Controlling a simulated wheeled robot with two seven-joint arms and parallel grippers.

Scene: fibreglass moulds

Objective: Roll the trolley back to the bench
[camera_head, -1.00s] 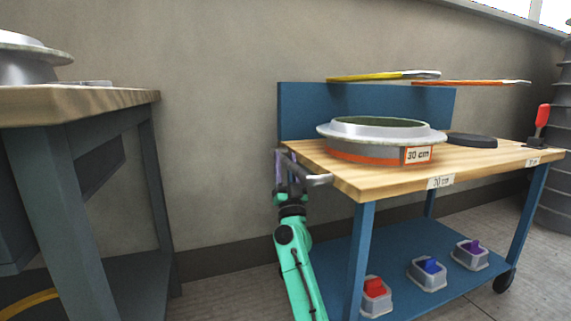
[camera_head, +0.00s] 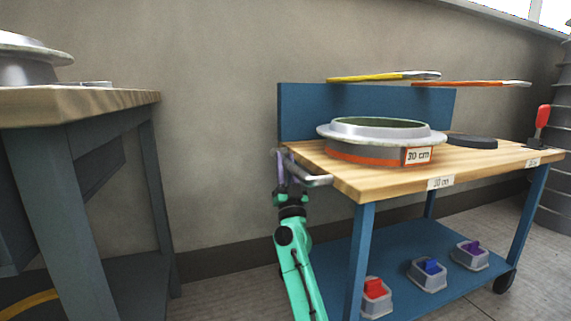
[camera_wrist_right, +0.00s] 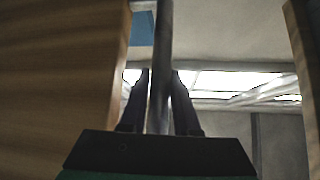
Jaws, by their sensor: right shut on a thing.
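The trolley (camera_head: 340,240) has blue legs, a wooden top and a blue back panel, and stands on the right in the head view. Its metal handle (camera_head: 318,180) sticks out from the left end of the top. My right gripper (camera_head: 282,165), on a green arm, is shut on the handle. In the right wrist view the handle bar (camera_wrist_right: 160,50) runs between the two dark fingers. The bench (camera_head: 75,107), with a wooden top and dark grey legs, stands at the left, apart from the trolley by a clear gap. My left gripper is out of view.
On the trolley top sit a round mould (camera_head: 370,145) labelled 30 cm, a black disc (camera_head: 472,142) and a red-handled tool (camera_head: 542,120). Several small boxes (camera_head: 428,276) stand on its lower shelf. A wall (camera_head: 220,150) runs behind. Floor between bench and trolley is free.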

